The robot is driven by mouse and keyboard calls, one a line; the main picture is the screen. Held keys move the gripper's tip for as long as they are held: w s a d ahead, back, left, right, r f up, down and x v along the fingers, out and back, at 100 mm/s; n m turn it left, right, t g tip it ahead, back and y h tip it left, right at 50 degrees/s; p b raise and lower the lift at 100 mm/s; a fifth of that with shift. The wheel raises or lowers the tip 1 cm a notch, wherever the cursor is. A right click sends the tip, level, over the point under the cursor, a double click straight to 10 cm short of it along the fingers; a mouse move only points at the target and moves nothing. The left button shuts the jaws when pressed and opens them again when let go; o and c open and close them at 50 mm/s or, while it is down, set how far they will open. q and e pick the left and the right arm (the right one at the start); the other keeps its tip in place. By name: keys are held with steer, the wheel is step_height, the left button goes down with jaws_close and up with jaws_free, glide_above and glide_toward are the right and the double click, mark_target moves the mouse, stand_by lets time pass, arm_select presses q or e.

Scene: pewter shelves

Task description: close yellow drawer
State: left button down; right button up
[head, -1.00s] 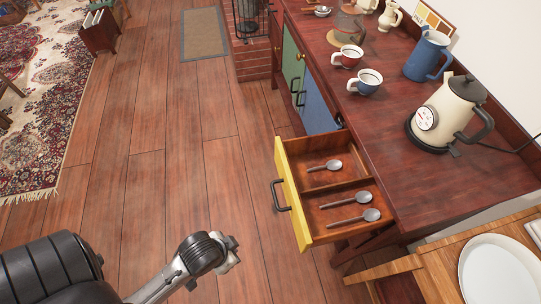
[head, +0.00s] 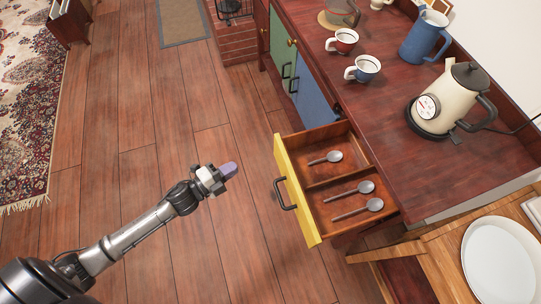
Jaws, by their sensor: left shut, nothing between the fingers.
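The yellow drawer (head: 297,191) is pulled open from the dark red wooden counter. Its yellow front faces left and carries a dark handle (head: 286,194). Several spoons lie inside its compartments, one in the far compartment (head: 326,158) and two in the near one. My left gripper (head: 229,170) is to the left of the drawer front, over the floor, apart from the handle. Its fingers look closed and hold nothing. My right gripper is not in view.
A wooden table with a white plate (head: 499,263) stands at the lower right. The floor left of the drawer is clear.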

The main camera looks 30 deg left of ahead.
mark_target(278, 156)
arm_select(q)
steer(key=w+d+m+g+h, duration=0.1)
steer(key=w+d+m, duration=0.1)
steer(key=w+d, duration=0.1)
steer(key=w+d+m+h, duration=0.2)
steer(key=w+d, duration=0.1)
steer(key=w+d+m+g+h, duration=0.1)
steer(key=w+d+m+h, duration=0.1)
steer(key=w+d+m, duration=0.1)
steer(key=shift+r+g, duration=0.15)
steer(key=shift+g, duration=0.15)
stand_by(0.4)
stand_by(0.3)
